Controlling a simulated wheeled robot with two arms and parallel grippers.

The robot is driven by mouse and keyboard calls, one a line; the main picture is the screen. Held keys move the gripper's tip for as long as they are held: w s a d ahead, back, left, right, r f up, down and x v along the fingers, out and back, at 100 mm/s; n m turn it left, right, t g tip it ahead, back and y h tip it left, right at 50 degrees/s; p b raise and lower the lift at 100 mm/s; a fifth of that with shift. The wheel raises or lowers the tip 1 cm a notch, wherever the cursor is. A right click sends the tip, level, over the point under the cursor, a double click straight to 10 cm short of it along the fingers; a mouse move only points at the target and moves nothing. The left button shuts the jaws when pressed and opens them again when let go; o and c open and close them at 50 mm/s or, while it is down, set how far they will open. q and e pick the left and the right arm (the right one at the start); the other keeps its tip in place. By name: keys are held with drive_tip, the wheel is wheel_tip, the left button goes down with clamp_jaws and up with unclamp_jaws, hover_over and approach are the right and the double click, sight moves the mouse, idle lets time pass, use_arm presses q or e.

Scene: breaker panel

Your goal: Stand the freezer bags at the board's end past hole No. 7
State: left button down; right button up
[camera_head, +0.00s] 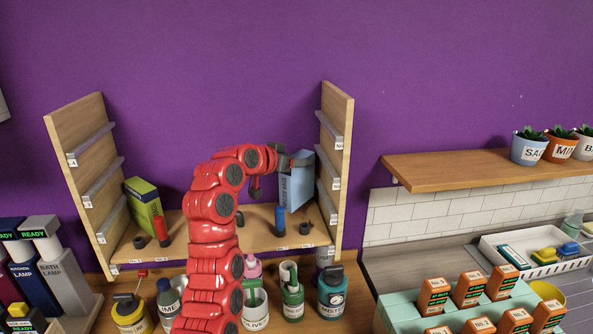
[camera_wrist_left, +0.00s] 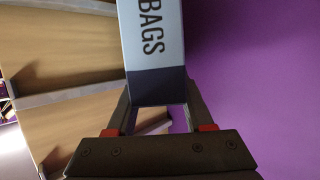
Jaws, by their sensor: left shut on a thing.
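The freezer bags box (camera_head: 296,183) is pale blue, and the word BAGS shows on it in the left wrist view (camera_wrist_left: 150,35). My left gripper (camera_head: 290,160) is shut on it, with a finger on either side in the left wrist view (camera_wrist_left: 156,112). The box is tilted and appears held above the right part of the wooden board (camera_head: 190,236), near the right side panel. The board carries small labels along its front edge, too small to read, so I cannot tell which hole is No. 7. My right gripper is not in view.
A green box (camera_head: 144,205), a red peg (camera_head: 161,229) and a blue peg (camera_head: 279,220) stand on the board, with several dark rings. The side panels (camera_head: 338,150) close both ends. Jars and bottles, including a teal one (camera_head: 332,293), stand in front below. My red arm hides the board's middle.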

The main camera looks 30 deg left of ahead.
sight(297, 175)
use_arm(q)
drive_tip(key=shift+f+p, duration=1.4)
drive_tip(key=shift+f, duration=0.5)
drive_tip(key=shift+w+a+f, duration=0.1)
drive_tip(key=shift+w+f, duration=0.05)
drive_tip(key=shift+f, duration=0.25)
drive_tip(key=shift+f, duration=0.1)
drive_tip(key=c, duration=0.7)
unclamp_jaws()
drive_tip(key=shift+f, duration=0.1)
drive_tip(key=shift+c, duration=0.2)
drive_tip(key=o, duration=0.5)
drive_tip(key=shift+c, duration=0.2)
